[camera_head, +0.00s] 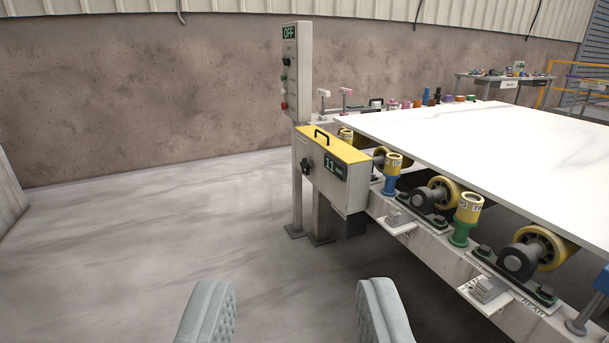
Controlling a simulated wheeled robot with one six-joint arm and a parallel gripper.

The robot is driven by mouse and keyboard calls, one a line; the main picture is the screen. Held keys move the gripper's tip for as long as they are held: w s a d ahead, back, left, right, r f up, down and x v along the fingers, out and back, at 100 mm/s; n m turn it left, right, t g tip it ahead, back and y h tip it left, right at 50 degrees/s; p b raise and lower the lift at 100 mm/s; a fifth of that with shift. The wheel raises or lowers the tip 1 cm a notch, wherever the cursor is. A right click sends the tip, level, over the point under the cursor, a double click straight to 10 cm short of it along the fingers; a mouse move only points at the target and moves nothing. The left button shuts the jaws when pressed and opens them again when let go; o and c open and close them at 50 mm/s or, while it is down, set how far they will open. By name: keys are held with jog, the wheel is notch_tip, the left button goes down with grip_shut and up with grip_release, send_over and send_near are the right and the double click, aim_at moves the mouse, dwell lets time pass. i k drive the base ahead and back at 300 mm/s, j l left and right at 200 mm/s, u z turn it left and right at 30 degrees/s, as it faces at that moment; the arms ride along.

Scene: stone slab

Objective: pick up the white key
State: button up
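I cannot make out a white key for certain. A small white-topped piece (323,94) stands on a thin post behind the yellow-topped control box, with a pink-topped piece (345,92) to its right. Both are too small to tell what they are. My gripper (294,285) is at the bottom of the view, its two grey padded fingers wide apart with only floor seen between them. It is open and empty, well short of the table and the small pieces.
A large white stone slab (500,140) lies over yellow rollers (540,247) on a metal frame at right. A yellow-topped control box (335,165) and a tall switch panel (290,72) stand at its near left corner. A cluttered table (505,78) stands far right. The left floor is clear.

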aim_at(325, 93)
jog(key=i, duration=1.85)
jog(key=i+z, duration=0.15)
jog(key=i, duration=0.45)
jog(key=i+j+z, duration=0.15)
jog(key=i, duration=0.45)
jog(key=i+j+z, duration=0.15)
jog(key=i, duration=0.45)
jog(key=i+j+z, duration=0.3)
jog(key=i, duration=0.05)
